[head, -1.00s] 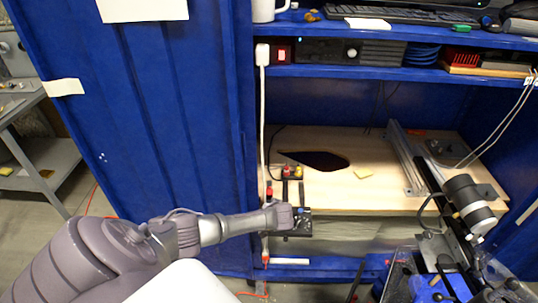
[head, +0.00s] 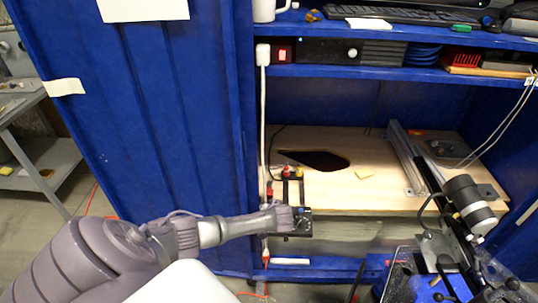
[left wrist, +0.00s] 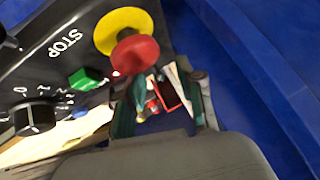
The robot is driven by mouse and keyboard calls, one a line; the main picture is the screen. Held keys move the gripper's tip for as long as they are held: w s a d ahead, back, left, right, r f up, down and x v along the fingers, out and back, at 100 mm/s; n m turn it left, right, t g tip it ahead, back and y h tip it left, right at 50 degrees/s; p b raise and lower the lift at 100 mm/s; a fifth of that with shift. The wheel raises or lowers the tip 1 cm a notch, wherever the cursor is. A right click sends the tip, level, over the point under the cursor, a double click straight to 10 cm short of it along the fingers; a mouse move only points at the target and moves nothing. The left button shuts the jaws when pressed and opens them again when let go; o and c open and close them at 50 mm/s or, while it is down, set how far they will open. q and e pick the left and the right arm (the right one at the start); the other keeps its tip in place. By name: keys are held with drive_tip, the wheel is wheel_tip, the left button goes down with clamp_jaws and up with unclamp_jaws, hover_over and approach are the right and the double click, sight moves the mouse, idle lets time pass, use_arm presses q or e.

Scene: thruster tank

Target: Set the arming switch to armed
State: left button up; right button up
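A black control box (head: 298,222) stands at the left front edge of the wooden board in the head view. In the left wrist view its dark panel (left wrist: 60,62) shows the word STOP, a red mushroom button (left wrist: 135,54) with a yellow collar, a green button (left wrist: 86,78) and a black rotary knob (left wrist: 35,117) with marks around it. I cannot tell which control is the arming switch. My left gripper (head: 290,217) is close beside the box. In the left wrist view its fingers (left wrist: 163,105) look apart, with nothing clearly held. My right gripper is not in view.
A red switch (head: 281,53) sits on the upper shelf beside a white plug and cable. The board (head: 350,200) has a dark hole and a yellow note. A thruster-like cylinder (head: 470,205) and blue clamp parts (head: 425,288) stand at the right. A blue cabinet door (head: 150,130) is at the left.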

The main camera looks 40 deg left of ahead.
use_arm(q)
drive_tip(key=v, duration=1.2)
drive_tip(key=shift+f, duration=0.1)
